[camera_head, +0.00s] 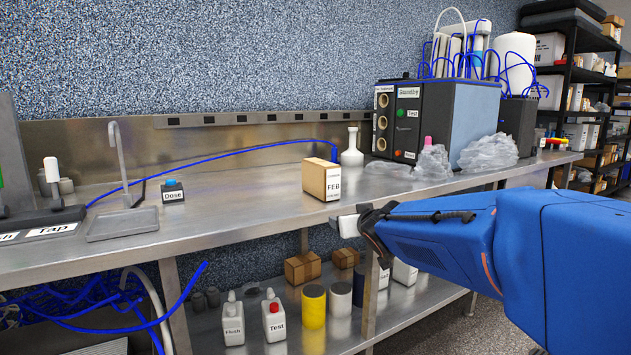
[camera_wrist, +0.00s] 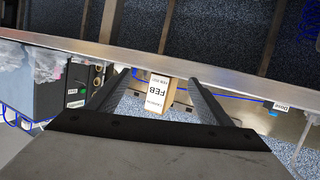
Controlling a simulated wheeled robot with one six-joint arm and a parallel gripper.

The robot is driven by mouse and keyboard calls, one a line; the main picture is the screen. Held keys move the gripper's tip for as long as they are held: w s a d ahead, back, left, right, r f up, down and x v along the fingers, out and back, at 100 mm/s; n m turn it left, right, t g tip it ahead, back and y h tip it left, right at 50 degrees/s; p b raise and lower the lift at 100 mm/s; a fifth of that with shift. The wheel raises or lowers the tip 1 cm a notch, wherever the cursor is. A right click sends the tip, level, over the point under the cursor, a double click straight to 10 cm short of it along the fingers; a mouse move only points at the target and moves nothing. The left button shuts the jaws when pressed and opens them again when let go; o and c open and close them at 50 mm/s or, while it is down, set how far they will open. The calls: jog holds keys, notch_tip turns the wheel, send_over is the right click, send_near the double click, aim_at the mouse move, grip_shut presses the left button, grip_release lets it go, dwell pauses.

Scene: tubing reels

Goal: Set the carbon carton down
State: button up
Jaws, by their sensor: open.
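The carbon carton is a small brown box with a white label reading FEB (camera_head: 321,180). It stands upright on the metal bench (camera_head: 240,205), near its front edge. My gripper (camera_head: 347,221) is open and empty at the front edge of the bench, to the right of and nearer than the carton, and apart from it. In the wrist view, which is upside down, the carton (camera_wrist: 157,94) shows between the two spread fingers (camera_wrist: 158,76), beyond them. Its back and far side are hidden.
A white flask (camera_head: 352,150) stands behind the carton. A machine (camera_head: 440,118) and clear plastic bags (camera_head: 487,152) are to the right. A Dose box (camera_head: 173,192) and a sink (camera_head: 122,226) are left. Bottles and cans fill the lower shelf.

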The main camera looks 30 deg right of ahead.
aim_at(328, 183)
jog(key=w+d+r+n+t+y, duration=0.1)
jog(key=w, duration=0.5)
jog(key=w+d+r+n+t+y, duration=0.1)
jog(key=w+r+y, duration=0.1)
jog(key=w, duration=0.5)
jog(key=w+d+r+n+t+y, duration=0.1)
jog(key=w+d+t+y, duration=0.1)
jog(key=w, duration=0.5)
jog(key=shift+w+d+r, duration=0.1)
jog(key=shift+w+r, duration=0.1)
jog(key=w, duration=0.5)
jog(key=shift+f, duration=0.2)
jog(key=c, duration=1.4)
jog(key=shift+r, duration=0.15)
jog(key=shift+c, duration=0.5)
